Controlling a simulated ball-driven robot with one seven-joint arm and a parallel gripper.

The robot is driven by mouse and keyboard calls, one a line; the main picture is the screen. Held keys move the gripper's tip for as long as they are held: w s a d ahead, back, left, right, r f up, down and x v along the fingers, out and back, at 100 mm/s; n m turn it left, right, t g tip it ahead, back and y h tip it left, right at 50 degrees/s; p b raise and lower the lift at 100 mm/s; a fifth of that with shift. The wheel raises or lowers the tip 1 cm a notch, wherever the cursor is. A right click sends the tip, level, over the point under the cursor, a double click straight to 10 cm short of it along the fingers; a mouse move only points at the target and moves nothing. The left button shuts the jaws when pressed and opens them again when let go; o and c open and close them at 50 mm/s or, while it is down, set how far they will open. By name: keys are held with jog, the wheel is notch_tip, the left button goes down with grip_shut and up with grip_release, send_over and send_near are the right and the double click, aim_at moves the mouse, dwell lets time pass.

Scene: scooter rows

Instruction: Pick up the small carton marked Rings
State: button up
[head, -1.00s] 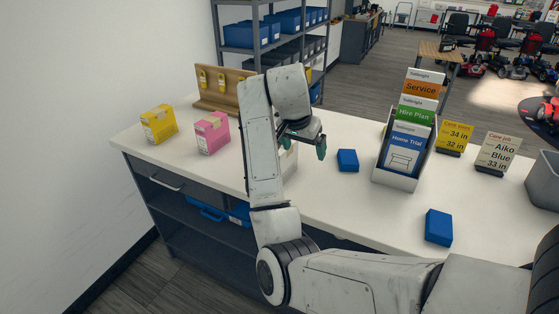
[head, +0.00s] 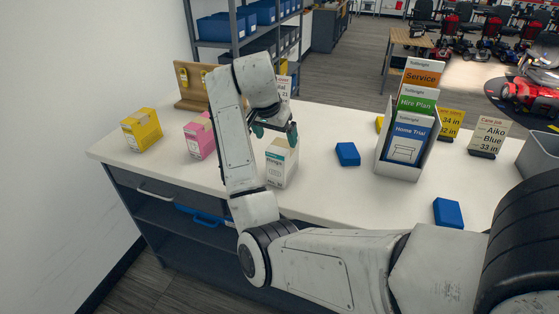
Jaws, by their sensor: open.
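The small white carton marked Rings (head: 280,167) stands upright on the white counter (head: 333,192), just right of my forearm. Its front shows a teal band and dark lettering, and its top is tan. My gripper (head: 275,132) is open, with dark green fingers pointing down. In the picture the fingers are just above and behind the carton's top; I cannot tell whether they touch it. Part of the gripper is hidden behind my wrist.
A pink carton (head: 199,139) and a yellow carton (head: 142,130) stand left. Blue blocks (head: 347,154) (head: 447,213) lie right. A wooden stand (head: 190,97) is behind.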

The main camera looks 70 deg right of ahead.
aim_at(281, 145)
jog(key=x, duration=0.3)
jog(key=shift+w+p, duration=0.1)
jog(key=shift+p, duration=0.2)
jog(key=x, duration=0.2)
jog(key=s+p+x, duration=0.1)
jog(key=x, duration=0.1)
jog(key=shift+d+f, duration=0.2)
jog(key=shift+d, duration=0.1)
jog(key=shift+d+f, duration=0.15)
jog(key=shift+f, duration=0.25)
jog(key=shift+f+p, duration=0.25)
jog(key=shift+p, duration=0.1)
jog(key=shift+c, duration=0.2)
jog(key=c, duration=1)
jog(key=shift+c, duration=0.8)
jog(key=shift+w+r, duration=0.1)
jog(key=shift+r, duration=0.1)
